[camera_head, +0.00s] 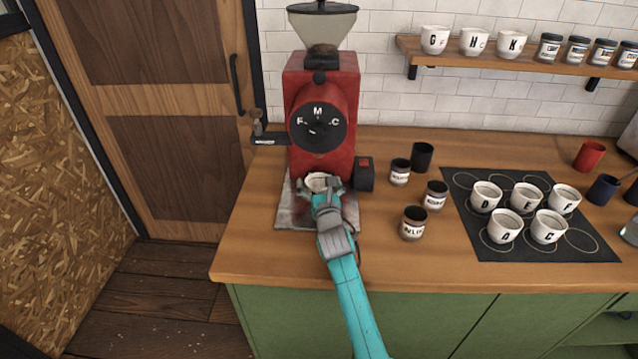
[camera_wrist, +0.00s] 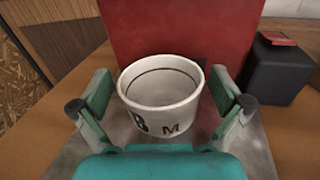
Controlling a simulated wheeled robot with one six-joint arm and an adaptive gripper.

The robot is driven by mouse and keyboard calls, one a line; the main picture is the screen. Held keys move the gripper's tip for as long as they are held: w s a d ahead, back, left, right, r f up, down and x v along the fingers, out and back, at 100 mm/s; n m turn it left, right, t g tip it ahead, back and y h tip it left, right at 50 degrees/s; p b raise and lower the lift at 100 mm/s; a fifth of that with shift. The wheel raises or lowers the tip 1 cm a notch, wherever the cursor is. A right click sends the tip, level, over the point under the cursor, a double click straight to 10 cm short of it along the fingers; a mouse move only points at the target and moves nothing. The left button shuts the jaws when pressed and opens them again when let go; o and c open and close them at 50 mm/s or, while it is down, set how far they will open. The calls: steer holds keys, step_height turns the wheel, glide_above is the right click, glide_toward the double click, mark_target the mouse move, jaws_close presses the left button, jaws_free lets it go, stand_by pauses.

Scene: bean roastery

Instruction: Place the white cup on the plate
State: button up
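A white cup (camera_head: 317,181) with the letters B and M shows at the front of the red grinder, above the grey metal plate (camera_head: 289,213). In the wrist view the cup (camera_wrist: 160,92) is upright and looks empty, with a dark line inside. My gripper (camera_head: 324,187) reaches in from the front, with one finger on each side of the cup. In the wrist view my gripper (camera_wrist: 163,98) has its fingers spread, with narrow gaps seeming to show beside the cup. The cup's base is partly hidden, so its contact with the plate (camera_wrist: 255,155) is unclear.
The red grinder (camera_head: 335,80) stands right behind the cup, with a black box (camera_head: 364,175) at its right. A black mat (camera_head: 490,247) holds several lettered white cups. A shelf (camera_head: 480,57) hangs above.

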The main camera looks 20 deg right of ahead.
steer(key=shift+r, duration=0.1)
steer(key=shift+s, duration=0.15)
steer(key=s, duration=0.7)
steer(key=s+a, duration=0.1)
steer(key=s, duration=0.3)
steer(key=shift+s, duration=0.35)
steer(key=s+f+m+g, duration=0.1)
steer(key=s+f+m, duration=0.1)
steer(key=s+m, duration=0.9)
steer(key=s+f+m+g+y, duration=0.1)
steer(key=s+m, duration=1.1)
steer(key=s, duration=1.3)
steer(key=s+d+f+m+g, duration=0.1)
steer(key=s+f+m, duration=0.2)
steer(key=s+m, duration=0.8)
steer(key=s, duration=0.7)
steer(key=shift+s+f+y, duration=0.3)
steer(key=shift+s+f, duration=0.1)
